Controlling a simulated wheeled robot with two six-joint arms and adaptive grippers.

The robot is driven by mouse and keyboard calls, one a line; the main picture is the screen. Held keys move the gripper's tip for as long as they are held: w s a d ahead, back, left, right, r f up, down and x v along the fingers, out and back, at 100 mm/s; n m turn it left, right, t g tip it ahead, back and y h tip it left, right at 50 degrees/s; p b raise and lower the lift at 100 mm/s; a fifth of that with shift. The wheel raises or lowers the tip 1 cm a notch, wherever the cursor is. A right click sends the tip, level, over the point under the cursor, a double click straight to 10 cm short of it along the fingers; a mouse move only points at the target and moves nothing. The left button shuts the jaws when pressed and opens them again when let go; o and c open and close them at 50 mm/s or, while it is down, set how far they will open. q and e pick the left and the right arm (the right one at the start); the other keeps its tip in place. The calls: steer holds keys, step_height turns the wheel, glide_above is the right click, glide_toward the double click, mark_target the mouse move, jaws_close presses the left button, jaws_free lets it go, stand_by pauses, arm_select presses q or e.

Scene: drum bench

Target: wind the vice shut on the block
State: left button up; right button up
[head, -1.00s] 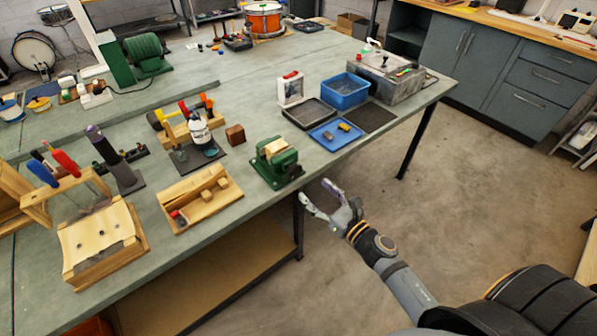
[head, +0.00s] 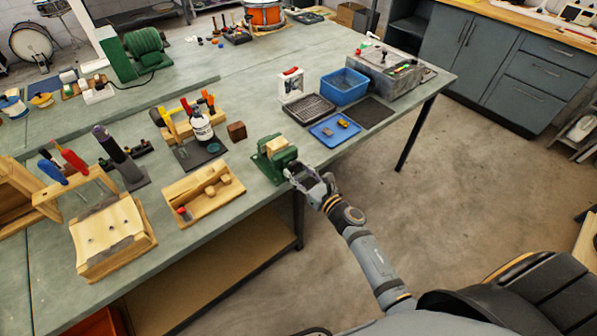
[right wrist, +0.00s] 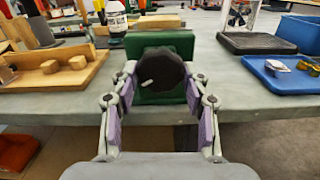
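The green vice (head: 268,163) stands at the front edge of the bench, with a pale wooden block (head: 277,144) between its jaws. In the right wrist view, the vice's green body (right wrist: 165,43) faces me, with its round black knob (right wrist: 161,72) bearing a small pale mark. The block is not clearly visible there. My right gripper (head: 296,170) is at the knob side of the vice. In the right wrist view its fingers (right wrist: 159,80) are spread, one on each side of the knob; I cannot tell whether they touch it. My left gripper is not in view.
A bottle (head: 202,126) stands behind. The floor in front of the bench is clear.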

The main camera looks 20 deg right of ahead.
steer(key=c, duration=0.5)
steer(key=shift+o, duration=0.2)
steer(key=shift+m, duration=0.3)
